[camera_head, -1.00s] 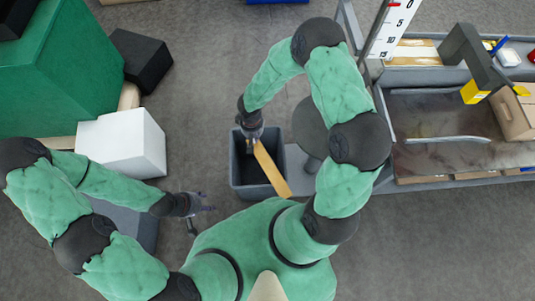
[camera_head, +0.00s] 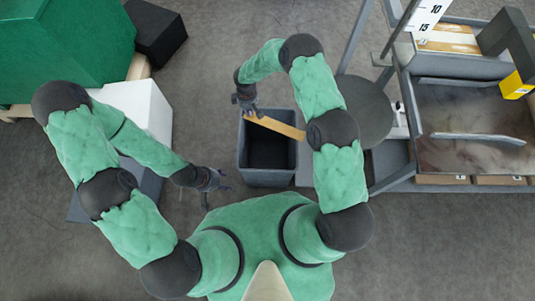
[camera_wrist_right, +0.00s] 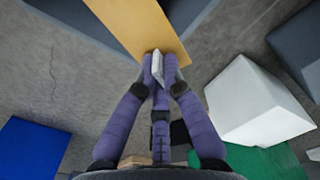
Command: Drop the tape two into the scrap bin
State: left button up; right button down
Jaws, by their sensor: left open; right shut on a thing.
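The tape two appears as a flat yellow-tan strip (camera_head: 278,126); it also shows in the right wrist view (camera_wrist_right: 140,25). My right gripper (camera_head: 248,106) is shut on one end of it, and a small pale piece (camera_wrist_right: 156,66) shows between the fingertips in the wrist view. The scrap bin (camera_head: 268,179) is a dark grey open box below the strip in the head view. The strip crosses over the bin's far part, its free end reaching past the right rim toward my right arm. My left gripper (camera_head: 217,180) is open and empty, left of the bin.
A white box (camera_head: 148,106) and a green block (camera_head: 65,50) stand at the left, with a black box (camera_head: 155,32) behind. A grey workbench (camera_head: 470,125) stands at the right, with a round grey stool-like top (camera_head: 365,110) beside it. Floor is clear beyond the bin.

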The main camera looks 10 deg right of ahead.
aim_at(250, 117)
jog(key=shift+f+b, duration=1.45)
jog(key=shift+f, duration=1.6)
jog(key=c, duration=1.3)
grip_release()
jog(key=shift+r, duration=0.1)
notch_tip(250, 117, up, 12)
jog(key=shift+a+f, duration=0.1)
